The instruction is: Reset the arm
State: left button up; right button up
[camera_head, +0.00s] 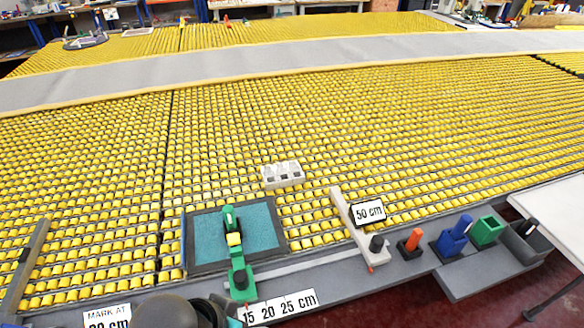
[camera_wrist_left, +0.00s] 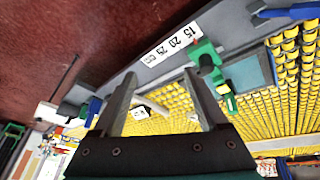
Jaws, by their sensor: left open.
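My left gripper (camera_wrist_left: 160,74) shows in the left wrist view, with its two grey fingers spread apart and nothing between them. Behind the fingers are the work surface's grey front edge and yellow rollers. I cannot make out the left gripper's fingertips in the head view; a dark rounded shape is at its bottom edge. My right gripper is not in either view. The green tool also shows in the wrist view (camera_wrist_left: 208,62), right of the fingers.
A grey strip with tan edges (camera_head: 280,60) crosses the yellow roller table. A white block (camera_head: 283,174) sits on the rollers. A 50 cm sign (camera_head: 368,213), an orange holder (camera_head: 411,241), a blue holder (camera_head: 455,236) and a green box (camera_head: 487,231) stand along the front right.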

pick_arm(q)
jog(key=s+a+f+n+y, duration=0.25)
jog(key=s+a, duration=0.25)
jog(key=a, duration=0.3)
notch_tip(320, 180, down, 29)
jog(key=s+g+b, duration=0.2)
jog(key=b, duration=0.5)
jog(key=s+a+f+b, duration=0.1)
jog(key=s+f+b, duration=0.2)
jog(key=s+f, duration=0.4)
jog(key=s+a+f+g+b, duration=0.1)
jog(key=s+f+b, duration=0.3)
jog(key=s+f, duration=0.4)
notch_tip(320, 180, down, 5)
jog(key=shift+a+f+m, duration=0.15)
jog(key=shift+m, duration=0.3)
